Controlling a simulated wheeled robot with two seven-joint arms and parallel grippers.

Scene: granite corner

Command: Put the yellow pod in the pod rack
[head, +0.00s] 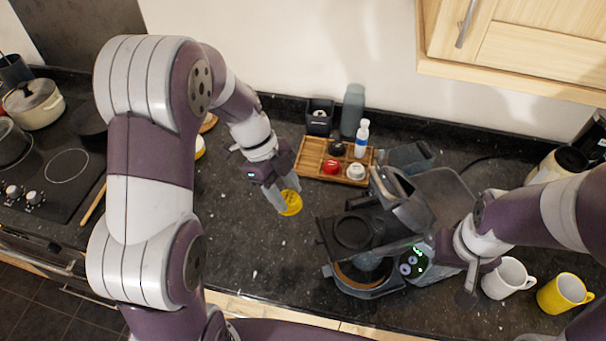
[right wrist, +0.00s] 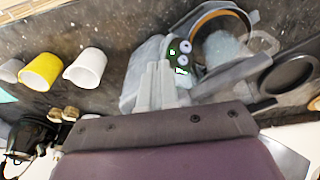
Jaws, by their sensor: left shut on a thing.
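The yellow pod (head: 291,203) is between the fingertips of my left gripper (head: 284,198), which is shut on it above the dark worktop. The pod rack (head: 310,157) is a wooden tray with compartments, behind and to the right of the pod and apart from it. A red pod (head: 331,167), a white pod (head: 355,171) and a black pod (head: 337,149) sit in it. My right gripper (head: 468,288) is beside the coffee machine (head: 368,281). In the right wrist view its fingers (right wrist: 163,85) are together, in front of the machine, with nothing visible between them.
A dark box (head: 319,117) and a grey cylinder (head: 352,110) stand behind the rack. A white mug (head: 508,278) and a yellow mug (head: 563,293) stand at the right. The worktop left of the machine is clear.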

